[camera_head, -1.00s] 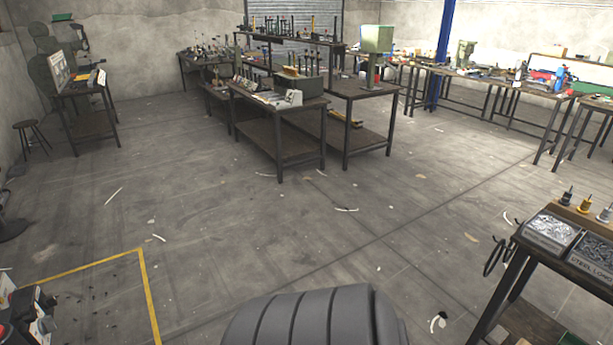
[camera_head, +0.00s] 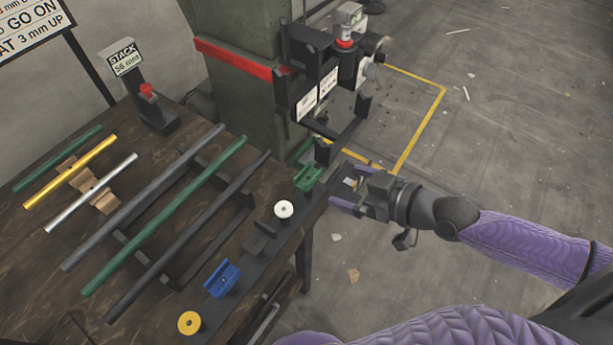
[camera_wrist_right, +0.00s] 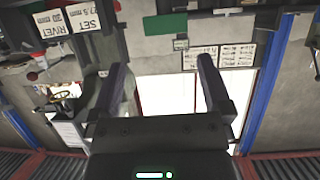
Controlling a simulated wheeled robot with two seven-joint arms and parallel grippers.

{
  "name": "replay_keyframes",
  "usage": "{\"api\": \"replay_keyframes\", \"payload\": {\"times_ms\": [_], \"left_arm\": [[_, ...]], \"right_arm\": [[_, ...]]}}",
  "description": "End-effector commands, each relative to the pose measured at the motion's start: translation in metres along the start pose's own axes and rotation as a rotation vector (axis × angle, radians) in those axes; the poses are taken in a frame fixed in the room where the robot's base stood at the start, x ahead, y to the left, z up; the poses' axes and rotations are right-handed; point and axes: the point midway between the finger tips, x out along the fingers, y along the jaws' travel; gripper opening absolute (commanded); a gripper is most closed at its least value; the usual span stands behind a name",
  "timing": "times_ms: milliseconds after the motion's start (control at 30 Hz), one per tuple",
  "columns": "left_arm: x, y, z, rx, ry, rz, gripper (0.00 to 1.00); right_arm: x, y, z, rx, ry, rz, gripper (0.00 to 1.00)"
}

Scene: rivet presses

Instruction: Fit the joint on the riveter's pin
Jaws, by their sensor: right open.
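The riveter is a grey-green column (camera_head: 245,75) with a red band and a black head (camera_head: 318,80) bearing white labels. Its pin is too small to make out. Joint-like clips sit along a black rail at the bench's front edge: a green one (camera_head: 307,178), a black one (camera_head: 259,242) and a blue one (camera_head: 222,279). My right gripper (camera_head: 346,187) is open and empty, with purple fingers, close to the right of the green clip and below the riveter's head. Both spread fingers show in the right wrist view (camera_wrist_right: 162,68), with nothing between them. My left gripper is out of view.
Long green and dark bars (camera_head: 165,215) lie on a black rack on the wooden bench (camera_head: 35,285). Shorter green, yellow and silver bars (camera_head: 70,172) lie behind left. Right of the bench is open floor.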

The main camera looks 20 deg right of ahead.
Motion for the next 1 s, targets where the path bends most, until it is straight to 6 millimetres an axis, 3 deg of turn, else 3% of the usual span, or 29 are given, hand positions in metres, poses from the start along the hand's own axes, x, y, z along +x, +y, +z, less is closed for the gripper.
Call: {"api": "replay_keyframes", "payload": {"times_ms": [100, 533, 800, 1000], "left_arm": [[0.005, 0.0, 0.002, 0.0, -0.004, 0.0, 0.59], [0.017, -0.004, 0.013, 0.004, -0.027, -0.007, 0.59], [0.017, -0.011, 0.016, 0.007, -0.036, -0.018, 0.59], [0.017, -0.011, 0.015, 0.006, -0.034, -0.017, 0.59]], "right_arm": [[0.015, -0.007, -0.009, 0.003, 0.022, -0.025, 1.0], [0.092, -0.008, -0.011, 0.003, 0.018, -0.025, 1.0], [0.098, -0.008, -0.012, 0.001, 0.015, -0.024, 1.0], [0.098, -0.008, -0.012, 0.001, 0.015, -0.024, 0.6]]}}
